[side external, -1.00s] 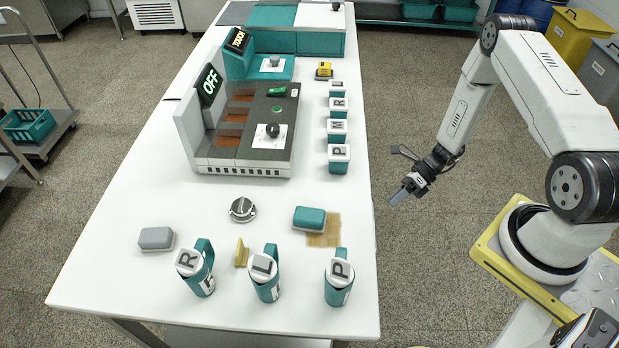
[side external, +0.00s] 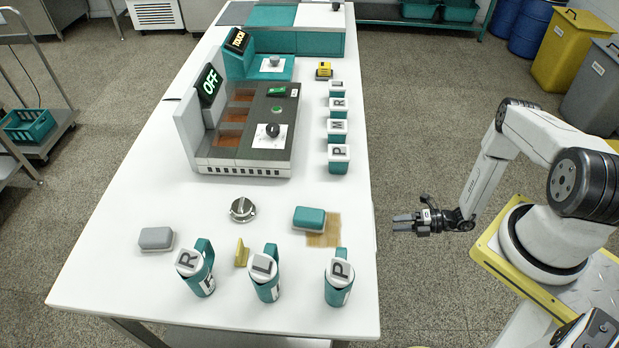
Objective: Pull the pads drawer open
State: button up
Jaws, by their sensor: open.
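My gripper (side external: 395,223) is open and empty. It is off the right side of the white table (side external: 120,240), level with the teal sponge block, with its fingers pointing left toward the table's right edge. A small gap of floor shows between the fingertips and that edge. I cannot make out a drawer marked for pads; the table's right side face is seen too steeply to show its front or handle. A teal cabinet (side external: 290,43) with panelled fronts stands at the table's far end, and I cannot tell whether its panels are drawers.
A teal block (side external: 309,218) lies on a brown patch near the right edge. Lettered teal jugs (side external: 338,280) stand at the front. Lettered containers (side external: 338,157) line the right side beside the mill unit (side external: 255,145) reading OFF.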

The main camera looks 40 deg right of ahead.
jog(key=shift+a, duration=0.1)
jog(key=shift+x, duration=3.85)
grip_shut()
jog(key=shift+r, duration=0.1)
